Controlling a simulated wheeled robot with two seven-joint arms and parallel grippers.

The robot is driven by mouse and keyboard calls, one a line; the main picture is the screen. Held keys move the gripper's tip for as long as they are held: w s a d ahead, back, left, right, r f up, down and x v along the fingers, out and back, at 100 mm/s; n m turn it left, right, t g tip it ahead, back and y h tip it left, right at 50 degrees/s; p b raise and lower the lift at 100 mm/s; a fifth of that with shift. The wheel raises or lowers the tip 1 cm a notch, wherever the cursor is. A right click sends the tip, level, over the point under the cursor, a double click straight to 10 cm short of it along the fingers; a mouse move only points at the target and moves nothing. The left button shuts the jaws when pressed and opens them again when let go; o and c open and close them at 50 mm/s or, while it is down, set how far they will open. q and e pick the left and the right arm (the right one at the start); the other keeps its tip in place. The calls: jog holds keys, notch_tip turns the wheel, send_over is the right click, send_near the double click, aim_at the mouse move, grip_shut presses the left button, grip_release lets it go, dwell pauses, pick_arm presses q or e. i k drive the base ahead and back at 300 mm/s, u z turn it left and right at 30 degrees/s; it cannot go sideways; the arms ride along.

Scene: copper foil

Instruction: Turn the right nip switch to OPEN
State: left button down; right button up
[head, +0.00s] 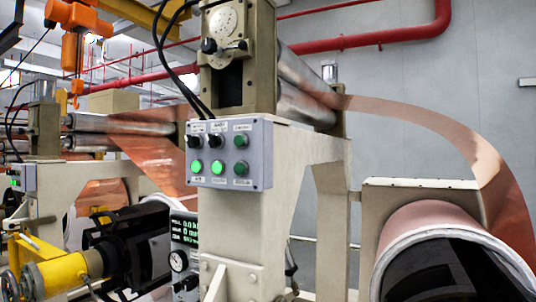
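A grey control box (228,155) is fixed to the front of the beige machine stand, near the middle of the head view. Its top row has two black selector switches, a left one (194,141) and a right one (215,140), then a dark green button (241,141). Below them are two lit green lamps (207,167) and a darker green one (241,169). The small labels are too blurred to read, so I cannot tell which switch is the right nip switch or its setting. Neither of my grippers is in view.
A copper foil roll (425,226) stands at the lower right, its foil arching to the rollers. A gauge panel (184,245) sits below left of the box. A yellow and black shaft unit (80,268) is at lower left. An orange hoist (75,45) hangs at upper left.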

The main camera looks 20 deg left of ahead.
aim_at(193, 142)
jog(key=u, duration=0.5)
jog(key=k, duration=1.1)
jog(key=z, duration=0.5)
jog(key=i, duration=1.4)
jog(key=u, duration=0.6)
